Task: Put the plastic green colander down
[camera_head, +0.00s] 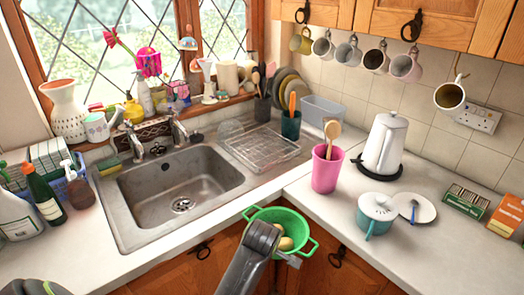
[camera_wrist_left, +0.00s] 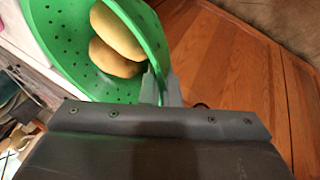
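The green plastic colander (camera_head: 308,228) has two loop handles and is held in the air by the counter's front corner, in front of the wooden cupboards. It holds potatoes (camera_head: 285,243), which show as two brown lumps in the left wrist view (camera_wrist_left: 118,40). My left gripper (camera_head: 285,256) is at its near side. In the left wrist view the gripper's fingers (camera_wrist_left: 161,88) are on either side of the colander's wall (camera_wrist_left: 62,48), which looks tilted there. The gripper's body hides part of the colander in the head view. My right gripper is not in view.
The counter (camera_head: 335,212) has bare room right of the sink (camera_head: 180,190). A pink utensil pot (camera_head: 326,170), teal lidded pot (camera_head: 375,215), small plate (camera_head: 418,210) and white kettle (camera_head: 386,140) stand there. A wire rack (camera_head: 262,148) lies on the drainer.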

